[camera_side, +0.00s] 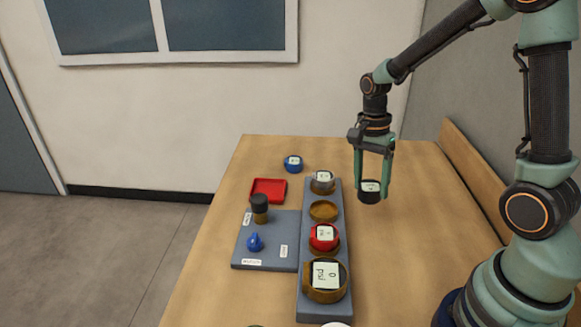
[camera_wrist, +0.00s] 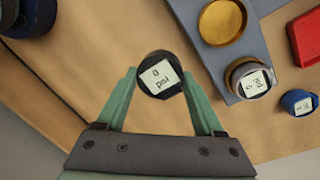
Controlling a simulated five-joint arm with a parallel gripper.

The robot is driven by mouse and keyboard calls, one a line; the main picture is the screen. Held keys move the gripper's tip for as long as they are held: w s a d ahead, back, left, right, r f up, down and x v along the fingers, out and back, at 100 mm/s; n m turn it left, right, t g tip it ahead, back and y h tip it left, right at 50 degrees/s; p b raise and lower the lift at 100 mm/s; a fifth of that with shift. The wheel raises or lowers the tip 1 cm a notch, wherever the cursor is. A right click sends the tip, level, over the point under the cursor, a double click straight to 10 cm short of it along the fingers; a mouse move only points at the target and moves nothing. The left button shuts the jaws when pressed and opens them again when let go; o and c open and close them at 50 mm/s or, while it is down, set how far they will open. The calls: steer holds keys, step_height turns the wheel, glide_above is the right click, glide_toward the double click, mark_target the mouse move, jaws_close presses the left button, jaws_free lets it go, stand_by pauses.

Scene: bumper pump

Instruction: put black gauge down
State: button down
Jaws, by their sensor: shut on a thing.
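The black gauge (camera_side: 370,191) has a pale face and hangs upright between the fingers of my gripper (camera_side: 372,183), above the bare table right of the gauge rack. In the wrist view the black gauge (camera_wrist: 160,75) shows a face reading 0 psi, with the green fingers of my gripper (camera_wrist: 158,88) shut on its sides. The grey rack (camera_side: 338,195) holds a grey-rimmed gauge (camera_side: 323,183) at the back, an empty brass socket (camera_side: 323,210), a red gauge (camera_side: 323,238) and a large brass gauge (camera_side: 326,281) in front.
A blue gauge (camera_side: 293,163) stands on the table behind a red tray (camera_side: 268,190). A grey panel (camera_side: 278,224) carries a black knob (camera_side: 260,207) and a blue valve (camera_side: 255,242). The wooden table (camera_side: 400,245) is bare right of the rack, up to a raised wooden edge (camera_side: 468,170).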

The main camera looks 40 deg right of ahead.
step_height(320, 180, up, 10)
steer(key=w+a+r+n, duration=0.1)
steer(key=w+a+n, duration=0.3)
steer(key=a+n, duration=0.3)
step_height(320, 180, up, 8)
steer(key=w+n, duration=0.2)
steer(key=n, duration=0.4)
steer(key=m, duration=0.9)
glide_above(372, 199)
step_height(372, 199, down, 8)
steer(key=shift+t, duration=0.3)
step_height(372, 199, down, 15)
steer(key=shift+f, duration=2.5)
steer(key=shift+c, duration=1.5)
jaws_free()
steer(key=shift+f, duration=0.1)
